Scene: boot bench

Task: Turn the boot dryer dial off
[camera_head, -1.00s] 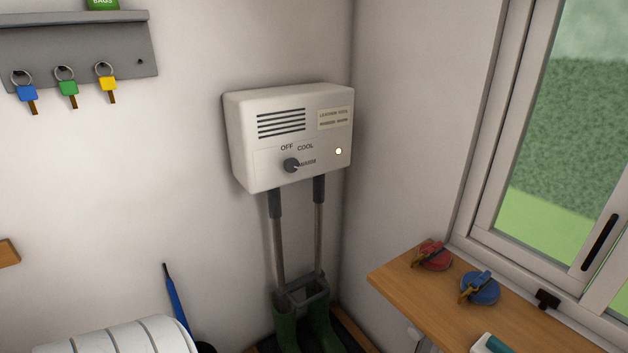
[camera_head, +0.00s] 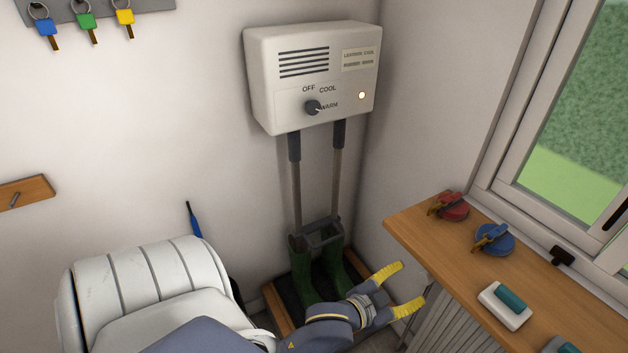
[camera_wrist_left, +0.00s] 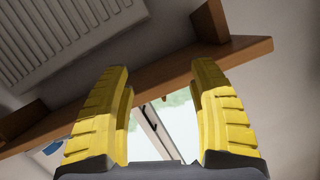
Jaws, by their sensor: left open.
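The white boot dryer (camera_head: 313,75) hangs on the wall near the corner in the head view. The indicator light (camera_head: 361,96) glows. Green boots (camera_head: 318,265) stand under the dryer's tubes. My left gripper (camera_head: 397,291) is low in front of the boots, well below the dial, with its yellow fingers apart and empty. Its fingers also show spread in the left wrist view (camera_wrist_left: 162,110). My right gripper is not visible.
A wooden shelf (camera_head: 440,240) under the window carries red (camera_head: 452,207) and blue (camera_head: 494,240) round items and a white and teal block (camera_head: 506,305). A radiator (camera_wrist_left: 75,35) is near the shelf. The wall around the dryer is clear.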

